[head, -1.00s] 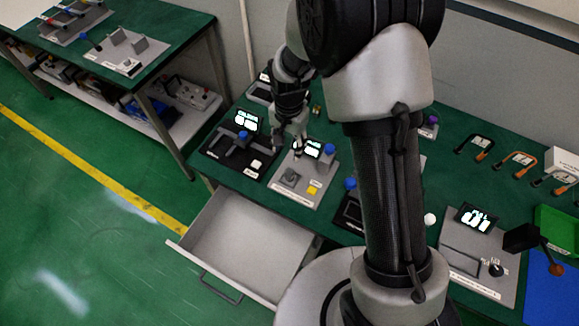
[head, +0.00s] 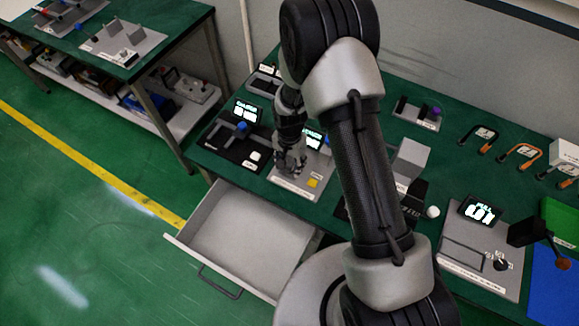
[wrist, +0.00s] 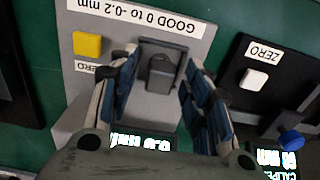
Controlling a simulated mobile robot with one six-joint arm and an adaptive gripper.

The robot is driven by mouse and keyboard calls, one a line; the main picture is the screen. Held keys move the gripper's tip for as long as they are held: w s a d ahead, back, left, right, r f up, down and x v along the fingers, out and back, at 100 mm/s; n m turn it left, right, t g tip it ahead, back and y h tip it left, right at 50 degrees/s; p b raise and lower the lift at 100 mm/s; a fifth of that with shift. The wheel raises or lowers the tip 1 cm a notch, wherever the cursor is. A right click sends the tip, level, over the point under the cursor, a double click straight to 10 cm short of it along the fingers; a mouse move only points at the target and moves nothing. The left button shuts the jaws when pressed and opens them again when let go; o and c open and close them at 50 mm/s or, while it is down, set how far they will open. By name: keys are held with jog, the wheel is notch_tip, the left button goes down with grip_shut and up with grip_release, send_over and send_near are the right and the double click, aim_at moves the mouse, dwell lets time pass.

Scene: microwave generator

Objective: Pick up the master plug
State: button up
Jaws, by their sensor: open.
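My gripper (head: 290,163) is over the light grey gauge station (head: 313,193) on the green bench. In the wrist view the open gripper (wrist: 165,92) has its fingers on either side of a dark grey piece (wrist: 161,72) with a rounded top. This piece stands on a grey square seat (wrist: 172,45) in the station; it may be the master plug, but no label names it. The gap between the fingers and the piece is visible; I cannot tell the height difference. In the head view my gripper hides the piece.
A yellow button (wrist: 87,44) sits beside the seat. A black caliper station (head: 235,140) is close on the left. An open drawer (head: 240,235) juts out below the bench front. A station with a display (head: 480,213) and orange-handled gauges (head: 520,152) are on the right.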

jog(key=shift+f, duration=0.1)
grip_shut()
dwell(0.6)
